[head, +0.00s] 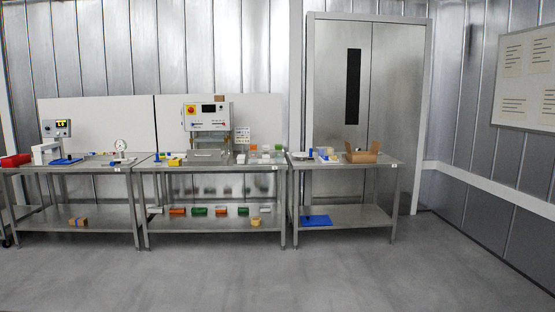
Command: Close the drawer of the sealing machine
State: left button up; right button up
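The sealing machine (207,117) stands on the middle steel table, against the back panel. It has a white control box with a red-and-yellow button and a dark display. Below the box, a grey metal drawer (207,157) sits low at the tabletop and seems to reach toward the front of the table. How far it is open is too small to tell. Neither of my grippers is in view.
Steel tables (220,166) stand in a row along the wall, with small boxes and tools on top. An open cardboard box (362,152) is on the right table. The grey floor (270,270) in front is clear. A metal door (395,110) is behind the right table.

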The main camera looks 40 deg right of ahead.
aim_at(193, 155)
jog(key=i+l+z, duration=0.35)
jog(key=i, duration=0.55)
jog(key=i+z, duration=0.4)
jog(key=i, duration=2.05)
jog(key=i+u, duration=0.1)
jog(key=i, duration=1.4)
jog(key=i+l+u, duration=0.25)
jog(key=i, duration=0.25)
jog(key=i+l+u, duration=0.2)
jog(key=i, duration=0.35)
